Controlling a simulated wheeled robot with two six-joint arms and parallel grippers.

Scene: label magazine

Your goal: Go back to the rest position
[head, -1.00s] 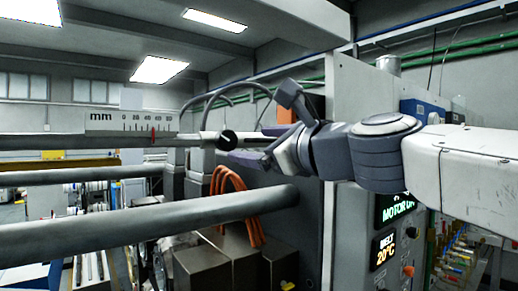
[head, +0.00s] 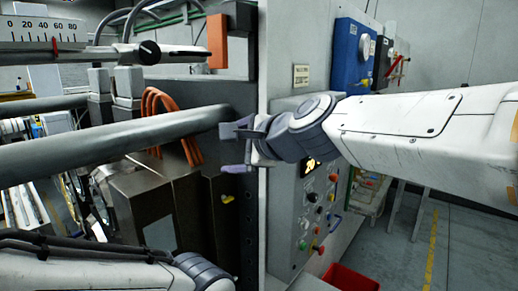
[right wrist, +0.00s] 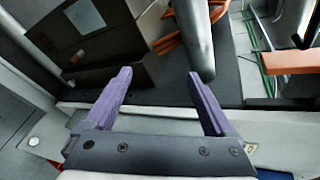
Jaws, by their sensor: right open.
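My right gripper (head: 228,150) is open and empty in the head view, in front of the machine's dark side. Its two purple fingers also show well apart in the right wrist view (right wrist: 158,74), with nothing between them. The millimetre scale (head: 35,27) with a red pointer is at the upper left of the head view.
A thick grey bar (head: 120,138) points at the machine just left of my right gripper. Orange cables (head: 168,110) hang behind it. A control panel with buttons (head: 318,210) is below my right arm. A red bin (head: 350,279) stands on the floor. Floor at the right is open.

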